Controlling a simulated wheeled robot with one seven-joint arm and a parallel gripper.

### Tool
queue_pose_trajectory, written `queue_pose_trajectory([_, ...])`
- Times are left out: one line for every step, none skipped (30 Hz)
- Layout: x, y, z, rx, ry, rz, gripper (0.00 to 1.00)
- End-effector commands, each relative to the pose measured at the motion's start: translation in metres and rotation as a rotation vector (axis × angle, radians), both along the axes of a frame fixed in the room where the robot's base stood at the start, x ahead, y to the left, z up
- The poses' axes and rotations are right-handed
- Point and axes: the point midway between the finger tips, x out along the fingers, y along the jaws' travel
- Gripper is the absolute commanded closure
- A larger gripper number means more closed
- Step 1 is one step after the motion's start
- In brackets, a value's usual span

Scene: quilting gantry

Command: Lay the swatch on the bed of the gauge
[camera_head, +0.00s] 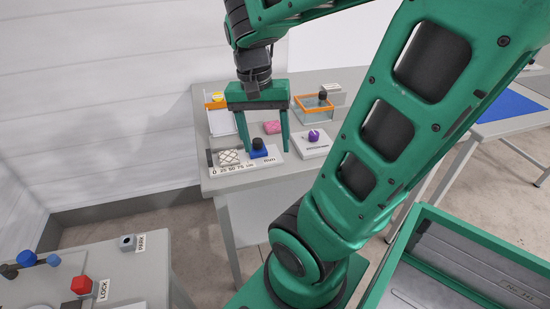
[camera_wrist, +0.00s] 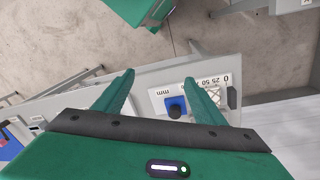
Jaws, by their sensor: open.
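The gauge (camera_head: 240,168) lies at the near edge of the grey table, with a scale marked in mm, a dark end stop and a blue slider (camera_head: 264,154) with a black knob. A white piece with a dark lattice pattern (camera_head: 229,157), seemingly the swatch, lies flat on the gauge between stop and slider. In the wrist view the lattice piece (camera_wrist: 213,94) is partly hidden by a finger, and the blue slider (camera_wrist: 175,105) shows between the fingers. My gripper (camera_head: 265,150) is open and empty, its fingers seen around the slider; its height is unclear.
An orange-rimmed clear tray (camera_head: 314,108) is further back, and a white board with a yellow item (camera_head: 218,97) is at back left.

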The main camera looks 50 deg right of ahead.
Motion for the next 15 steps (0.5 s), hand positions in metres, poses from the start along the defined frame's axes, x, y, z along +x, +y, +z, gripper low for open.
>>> queue_pose_trajectory([-0.016,0.002,-0.003,0.026,-0.014,0.081,0.36])
queue_pose_trajectory([-0.023,0.004,-0.005,0.041,-0.020,0.137,0.36])
queue_pose_trajectory([-0.031,0.007,-0.008,0.058,-0.029,0.206,0.36])
queue_pose_trajectory([-0.037,0.009,-0.011,0.068,-0.036,0.250,0.36])
queue_pose_trajectory([-0.041,0.011,-0.012,0.077,-0.043,0.292,0.36])
queue_pose_trajectory([-0.047,0.013,-0.015,0.088,-0.050,0.339,0.36])
queue_pose_trajectory([-0.050,0.015,-0.016,0.094,-0.056,0.369,0.36])
queue_pose_trajectory([-0.053,0.016,-0.017,0.098,-0.060,0.393,0.36])
queue_pose_trajectory([-0.055,0.017,-0.018,0.103,-0.063,0.420,0.36])
queue_pose_trajectory([-0.057,0.016,-0.019,0.105,-0.066,0.434,0.36])
queue_pose_trajectory([-0.058,0.016,-0.020,0.108,-0.068,0.444,0.36])
queue_pose_trajectory([-0.058,0.016,-0.020,0.109,-0.070,0.453,0.36])
queue_pose_trajectory([-0.058,0.016,-0.020,0.109,-0.069,0.456,0.36])
queue_pose_trajectory([-0.058,0.017,-0.020,0.110,-0.070,0.458,0.36])
queue_pose_trajectory([-0.058,0.017,-0.020,0.109,-0.069,0.458,0.36])
